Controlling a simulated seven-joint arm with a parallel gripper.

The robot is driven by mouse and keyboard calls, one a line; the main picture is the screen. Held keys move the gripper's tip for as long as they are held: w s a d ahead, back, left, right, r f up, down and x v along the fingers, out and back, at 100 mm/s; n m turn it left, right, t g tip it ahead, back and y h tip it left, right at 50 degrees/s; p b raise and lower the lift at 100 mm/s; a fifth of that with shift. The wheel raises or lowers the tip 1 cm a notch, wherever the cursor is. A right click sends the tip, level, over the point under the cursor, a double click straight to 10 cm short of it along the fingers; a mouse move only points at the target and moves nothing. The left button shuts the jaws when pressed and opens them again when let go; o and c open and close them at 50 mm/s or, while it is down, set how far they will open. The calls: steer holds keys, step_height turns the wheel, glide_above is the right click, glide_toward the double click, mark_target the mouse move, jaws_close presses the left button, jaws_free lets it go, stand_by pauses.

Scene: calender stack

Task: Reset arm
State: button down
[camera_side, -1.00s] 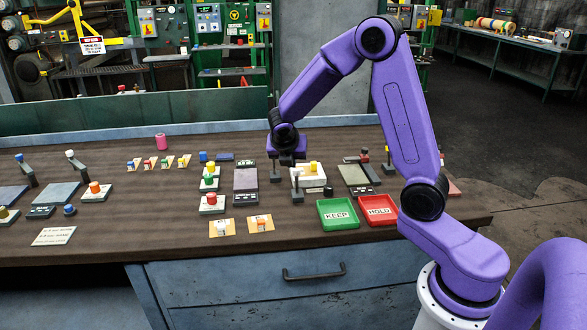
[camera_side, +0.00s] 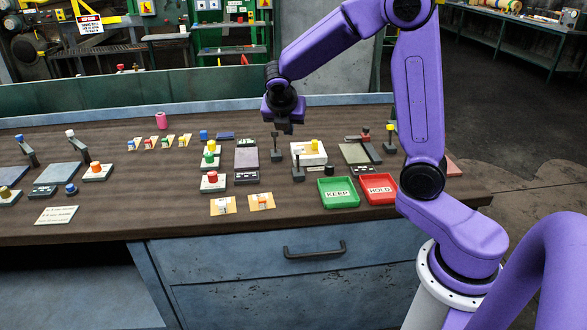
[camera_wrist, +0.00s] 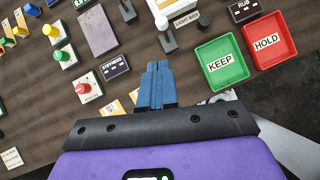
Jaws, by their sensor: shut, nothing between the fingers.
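My gripper (camera_side: 285,127) hangs above the far part of the bench, left of the white light box (camera_side: 310,158) in the side view. Its fingers are shut with nothing between them. In the wrist view the shut blue fingers (camera_wrist: 155,78) point at the table, left of the green KEEP tray (camera_wrist: 216,72). My arm is raised and bent, clear of the table.
The green KEEP tray (camera_side: 337,200) and red HOLD tray (camera_side: 377,195) stand near the front edge. Dark upright levers (camera_side: 276,150), coloured buttons on white bases (camera_side: 212,182) and grey pads (camera_side: 247,158) cover the bench.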

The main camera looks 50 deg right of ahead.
steer(key=s+a+f+m+g+y, duration=0.1)
steer(key=s+a+m+y, duration=0.2)
steer(key=s, duration=1.2)
steer(key=s+a+f+m+g+y, duration=0.1)
steer(key=s+a+m, duration=0.7)
steer(key=s, duration=0.8)
steer(key=a+g+y, duration=0.1)
steer(key=a+y, duration=0.1)
steer(key=shift+s+a+y, duration=0.15)
steer(key=shift+y, duration=0.15)
